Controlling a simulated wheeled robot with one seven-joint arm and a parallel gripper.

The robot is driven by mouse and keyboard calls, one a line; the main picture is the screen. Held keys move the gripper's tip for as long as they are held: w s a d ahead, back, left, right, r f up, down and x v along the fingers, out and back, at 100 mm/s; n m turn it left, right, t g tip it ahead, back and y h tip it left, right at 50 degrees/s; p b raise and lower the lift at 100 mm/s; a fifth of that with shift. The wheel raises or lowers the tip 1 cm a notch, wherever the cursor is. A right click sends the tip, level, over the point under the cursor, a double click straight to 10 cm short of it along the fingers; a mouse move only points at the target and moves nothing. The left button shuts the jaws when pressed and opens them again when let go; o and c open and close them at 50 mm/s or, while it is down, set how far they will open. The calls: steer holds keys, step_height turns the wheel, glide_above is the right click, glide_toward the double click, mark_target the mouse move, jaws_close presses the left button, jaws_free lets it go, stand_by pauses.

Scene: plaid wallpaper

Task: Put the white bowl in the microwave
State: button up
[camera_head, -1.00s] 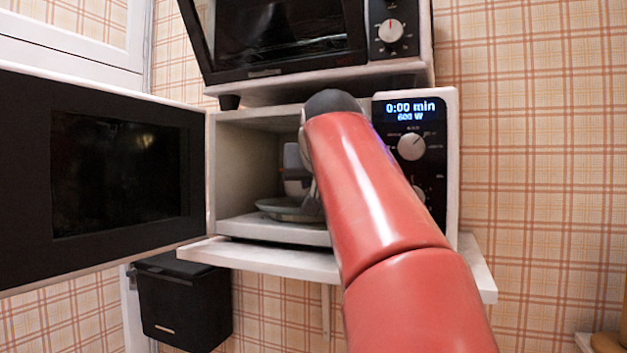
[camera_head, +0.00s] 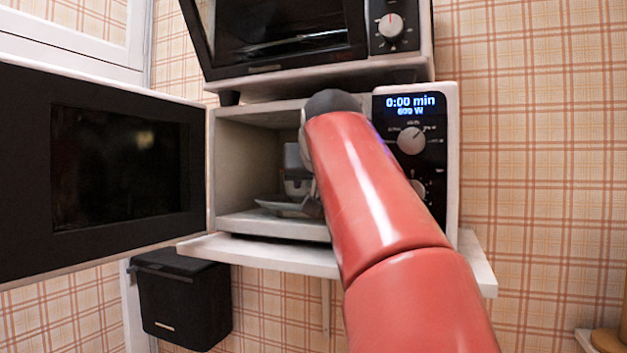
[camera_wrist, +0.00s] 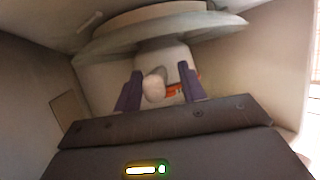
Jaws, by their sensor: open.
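The lower microwave (camera_head: 240,160) stands with its door (camera_head: 100,175) wide open to the left. A pale shallow dish (camera_head: 280,207), apparently the white bowl, is inside near the floor and looks tilted. My arm hides its right side. A pale round dish shape (camera_wrist: 115,45) also shows at the top of the wrist view. My gripper (camera_head: 297,172) is inside the microwave, just above the dish. In the wrist view its two dark fingers (camera_wrist: 160,88) are apart and open. I cannot tell whether they touch the dish.
A second oven (camera_head: 290,40) stands on top of the microwave. The microwave's control panel (camera_head: 412,150) is to the right of the opening. The cavity walls are close around my gripper. A white shelf (camera_head: 265,255) is underneath, with a black box (camera_head: 180,300) below it.

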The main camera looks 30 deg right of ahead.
steer(key=shift+s, duration=0.1)
steer(key=v, duration=0.7)
steer(key=shift+s+a+r, duration=0.15)
steer(key=shift+s+r, duration=0.05)
steer(key=shift+s, duration=0.05)
